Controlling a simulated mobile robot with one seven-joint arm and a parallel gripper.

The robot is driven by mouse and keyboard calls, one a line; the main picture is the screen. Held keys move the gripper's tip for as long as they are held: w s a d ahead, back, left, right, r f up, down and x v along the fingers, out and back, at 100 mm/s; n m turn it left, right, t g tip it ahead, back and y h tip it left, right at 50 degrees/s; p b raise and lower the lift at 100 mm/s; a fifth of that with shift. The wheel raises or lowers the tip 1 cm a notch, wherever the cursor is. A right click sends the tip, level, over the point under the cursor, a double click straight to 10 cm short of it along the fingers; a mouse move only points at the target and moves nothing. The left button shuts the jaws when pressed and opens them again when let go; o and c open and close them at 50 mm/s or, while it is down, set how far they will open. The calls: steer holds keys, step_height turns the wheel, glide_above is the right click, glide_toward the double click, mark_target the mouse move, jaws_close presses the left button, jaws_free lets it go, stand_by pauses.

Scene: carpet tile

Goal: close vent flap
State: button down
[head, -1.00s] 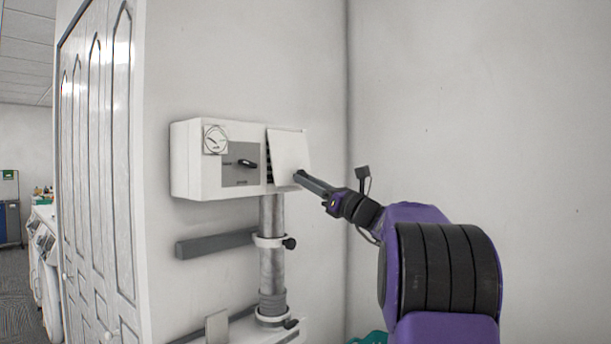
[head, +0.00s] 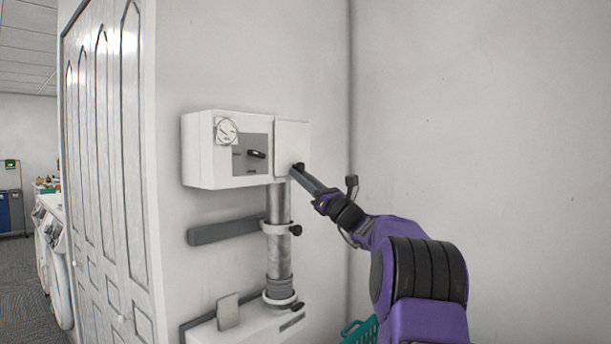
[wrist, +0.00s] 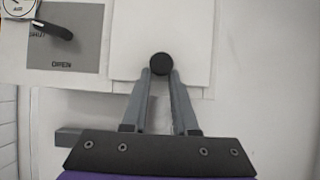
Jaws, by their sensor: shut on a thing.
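The vent flap (head: 292,143) is a white square panel on the right part of the white wall box (head: 203,153). It looks flush with the box front, and no dark slats show behind it. In the wrist view the flap (wrist: 190,35) carries a round black knob (wrist: 160,64) near its lower edge. My gripper (head: 299,170) is at the flap's lower right; in the wrist view its fingertips are shut on the knob, one on each side. In the head view the fingers partly cover the knob.
A dial (head: 226,131) and a black lever on a grey plate (head: 243,165) sit left of the flap. A metal pipe (head: 279,240) with clamps runs below. White panelled doors (head: 112,180) stand left, and a green basket (head: 360,332) is on the floor. The right wall is bare.

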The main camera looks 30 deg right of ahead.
steer(key=c, duration=0.6)
jaws_free()
steer(key=shift+w+a, duration=0.1)
steer(key=shift+a, duration=0.1)
steer(key=b+v, duration=0.1)
steer(key=v, duration=1.6)
steer(key=shift+s+d+f, duration=0.15)
steer(key=shift+s+d, duration=0.05)
steer(key=shift+d, duration=0.1)
